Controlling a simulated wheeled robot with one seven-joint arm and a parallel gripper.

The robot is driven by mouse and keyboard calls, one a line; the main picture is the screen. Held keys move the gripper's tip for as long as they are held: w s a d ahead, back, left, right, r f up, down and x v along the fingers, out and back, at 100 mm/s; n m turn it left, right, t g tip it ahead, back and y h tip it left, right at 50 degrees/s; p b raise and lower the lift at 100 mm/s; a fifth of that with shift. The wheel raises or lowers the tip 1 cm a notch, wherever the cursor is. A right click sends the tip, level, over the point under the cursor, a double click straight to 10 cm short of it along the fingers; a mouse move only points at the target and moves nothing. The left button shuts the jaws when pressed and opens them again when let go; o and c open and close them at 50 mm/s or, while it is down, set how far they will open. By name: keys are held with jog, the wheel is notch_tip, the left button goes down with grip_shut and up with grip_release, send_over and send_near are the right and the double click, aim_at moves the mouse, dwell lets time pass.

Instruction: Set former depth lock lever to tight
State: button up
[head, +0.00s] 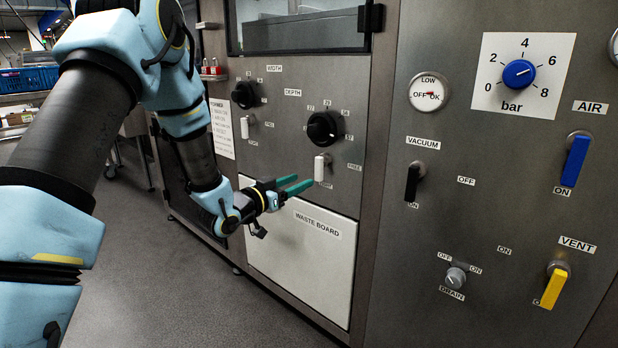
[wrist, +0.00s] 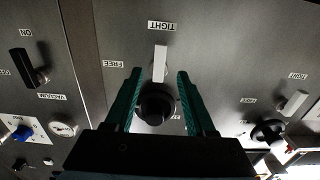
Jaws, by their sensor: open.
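The white depth lock lever (head: 320,167) sits below the black DEPTH knob (head: 325,128) on the grey machine panel. It points straight down, towards a partly hidden label. In the wrist view, which is upside down, the lever (wrist: 160,62) points at the TIGHT label (wrist: 161,26), and the FREE label (wrist: 113,64) is off to its side. My gripper (head: 305,182) has green fingers, open and empty, with tips close to the lever's lower end. In the wrist view the lever appears between the fingertips; I see no clear contact.
A similar white lever (head: 245,127) under the WIDTH knob (head: 243,95) is left of the depth lever. The WASTE BOARD panel (head: 300,250) lies below my gripper. The black VACUUM lever (head: 413,182) is to the right. Open floor (head: 220,300) lies in front.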

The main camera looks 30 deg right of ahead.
jog(key=shift+v, duration=1.65)
jog(key=shift+w, duration=0.1)
